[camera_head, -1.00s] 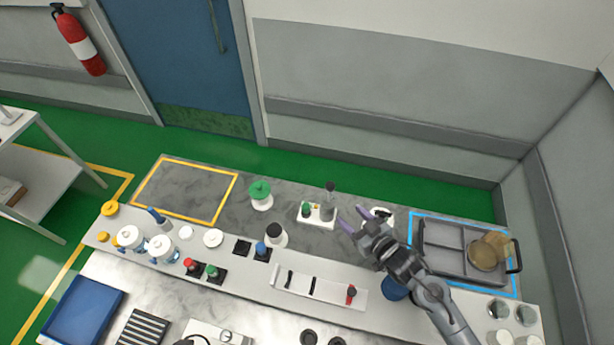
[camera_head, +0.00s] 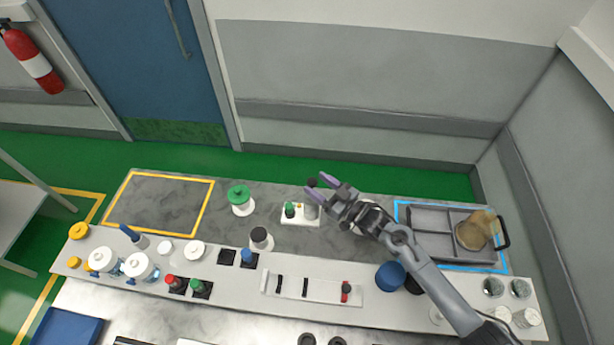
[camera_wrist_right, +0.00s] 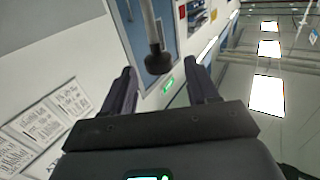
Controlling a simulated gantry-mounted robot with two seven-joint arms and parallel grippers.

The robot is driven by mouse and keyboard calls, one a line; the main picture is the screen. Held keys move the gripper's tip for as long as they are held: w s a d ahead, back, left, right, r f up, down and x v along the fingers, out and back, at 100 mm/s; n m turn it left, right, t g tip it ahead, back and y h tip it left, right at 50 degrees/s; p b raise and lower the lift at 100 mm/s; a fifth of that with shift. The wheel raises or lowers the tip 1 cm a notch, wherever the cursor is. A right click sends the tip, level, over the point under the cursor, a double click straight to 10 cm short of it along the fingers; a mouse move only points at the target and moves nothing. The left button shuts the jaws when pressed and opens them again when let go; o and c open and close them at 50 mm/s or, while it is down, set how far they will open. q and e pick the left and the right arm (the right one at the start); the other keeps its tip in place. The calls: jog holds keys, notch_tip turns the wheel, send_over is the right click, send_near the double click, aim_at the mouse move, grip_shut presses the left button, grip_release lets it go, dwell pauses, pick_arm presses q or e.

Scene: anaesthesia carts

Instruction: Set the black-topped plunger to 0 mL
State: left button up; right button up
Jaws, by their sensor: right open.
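The black-topped plunger (camera_head: 312,183) stands up from a grey cylinder (camera_head: 311,209) on a small white stand (camera_head: 300,220), next to a green-topped part (camera_head: 290,209). My right gripper (camera_head: 320,188) is open, with its purple fingertips beside the black top; part of the plunger is hidden behind them. In the right wrist view the black knob (camera_wrist_right: 158,62) and its pale rod show between the two open fingers, with gaps on both sides. Any volume marks are too small to read. My left gripper is not in view.
A green-topped white container (camera_head: 241,198) and a black-topped one (camera_head: 261,238) stand to the left. A grey divided tray (camera_head: 430,246) with a tan item is at the right. A long white rack (camera_head: 312,288) lies in front. The yellow-outlined area is clear.

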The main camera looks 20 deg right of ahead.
jog(key=shift+x, duration=2.45)
grip_shut()
